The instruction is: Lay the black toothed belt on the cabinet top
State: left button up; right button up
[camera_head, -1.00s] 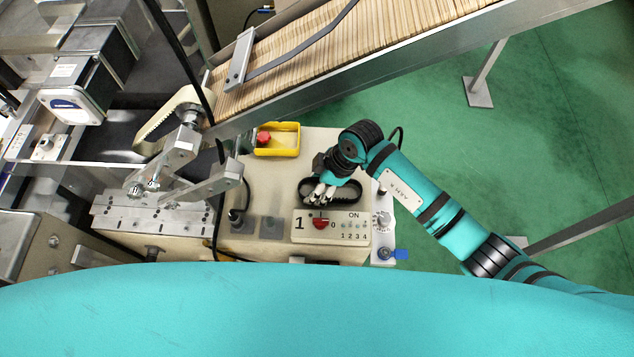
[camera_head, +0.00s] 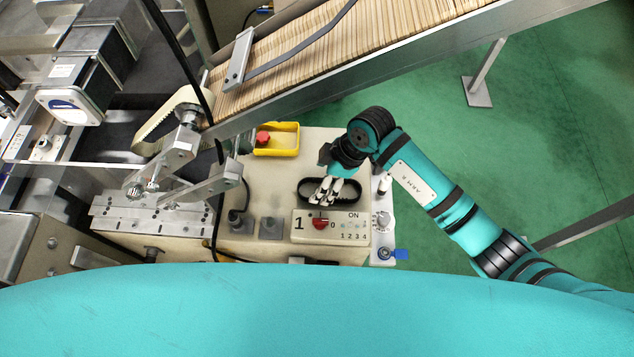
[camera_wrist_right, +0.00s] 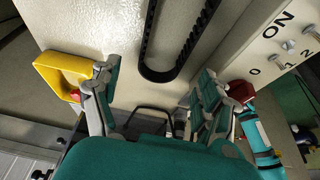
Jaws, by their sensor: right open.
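The black toothed belt (camera_head: 302,190) lies as a long closed loop on the beige cabinet top (camera_head: 272,187), just behind the switch panel. In the right wrist view, the belt's rounded end (camera_wrist_right: 158,76) shows between my fingers, with bare cabinet top (camera_wrist_right: 95,25) around it. My right gripper (camera_head: 323,199) is open over the belt, and its fingers hide part of the loop in the head view. In the wrist view the fingers (camera_wrist_right: 157,78) stand apart on either side of the belt, and nothing is gripped. My left gripper is not in view.
A switch panel (camera_head: 333,228) with a red knob stands at the cabinet's front. A yellow box with a red button (camera_head: 277,139) sits at the back left. A conveyor of wooden sticks (camera_head: 330,50) runs behind. Metal machine arms (camera_head: 212,183) stand to the left.

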jog(key=v, duration=0.8)
jog(key=shift+d, duration=0.1)
